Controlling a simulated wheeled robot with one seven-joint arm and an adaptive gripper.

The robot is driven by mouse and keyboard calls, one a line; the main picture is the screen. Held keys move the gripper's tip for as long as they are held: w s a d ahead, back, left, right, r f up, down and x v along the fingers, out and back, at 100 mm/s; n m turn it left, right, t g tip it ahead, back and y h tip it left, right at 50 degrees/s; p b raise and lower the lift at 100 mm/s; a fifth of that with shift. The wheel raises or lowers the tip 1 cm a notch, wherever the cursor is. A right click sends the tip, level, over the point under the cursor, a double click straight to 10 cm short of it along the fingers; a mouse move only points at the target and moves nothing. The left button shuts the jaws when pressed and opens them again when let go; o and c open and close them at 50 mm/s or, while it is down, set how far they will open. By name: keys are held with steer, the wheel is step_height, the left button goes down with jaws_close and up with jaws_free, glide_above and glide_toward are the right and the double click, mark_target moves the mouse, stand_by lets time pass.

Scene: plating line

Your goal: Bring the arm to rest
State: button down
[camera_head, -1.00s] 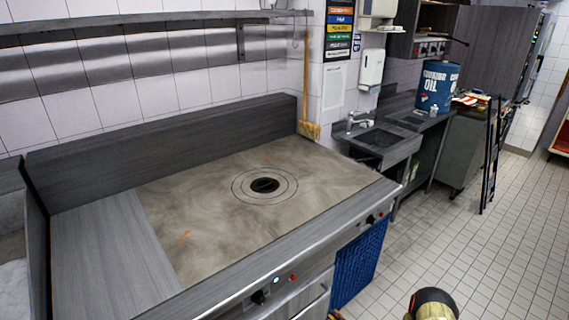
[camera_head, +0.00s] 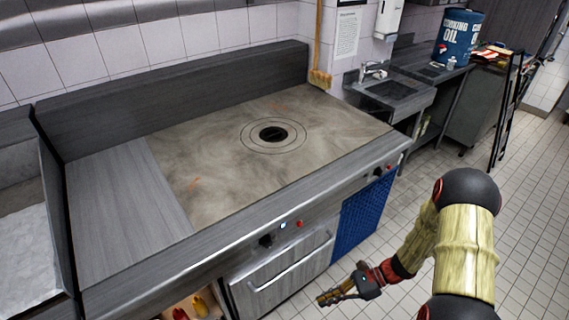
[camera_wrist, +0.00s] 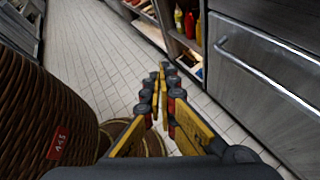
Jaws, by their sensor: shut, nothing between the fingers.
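My gripper (camera_head: 322,299) is low in front of the stove in the head view, over the tiled floor. My arm, in pale and red segments, bends down to it from the right. In the wrist view my gripper (camera_wrist: 163,72) shows its two yellow and black fingers with the tips together and nothing between them. The tips point along the floor, beside the oven door front.
The stove top (camera_head: 230,150) is bare around its round burner. An oven door (camera_head: 285,275) and a blue panel (camera_head: 365,218) are below. In the wrist view a large brown woven surface (camera_wrist: 40,100) fills the left, and shelf bottles (camera_wrist: 189,22) stand ahead. The tiled floor (camera_head: 525,200) at right is clear.

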steer(key=s+d+r+n+t+h, duration=0.1)
steer(key=s+d+r+n+h, duration=0.2)
steer(key=r+n, duration=0.35)
steer(key=s+d+r+n+h, duration=0.2)
steer(key=r+n+h, duration=0.2)
steer(key=r, duration=0.5)
steer(key=s+d+r+n+t+h, duration=0.1)
steer(key=s+d+r+n+h, duration=0.2)
steer(key=r+n, duration=0.3)
steer(key=s+a+r+n+t+h, duration=0.1)
steer(key=s+r+t, duration=0.1)
steer(key=r, duration=0.6)
steer(key=s+a+r+n+t+h, duration=0.1)
steer(key=r+t, duration=0.3)
steer(key=r, duration=0.5)
steer(key=shift+s+a+r, duration=0.15)
steer(key=shift+s+r, duration=0.05)
steer(key=shift+s, duration=0.45)
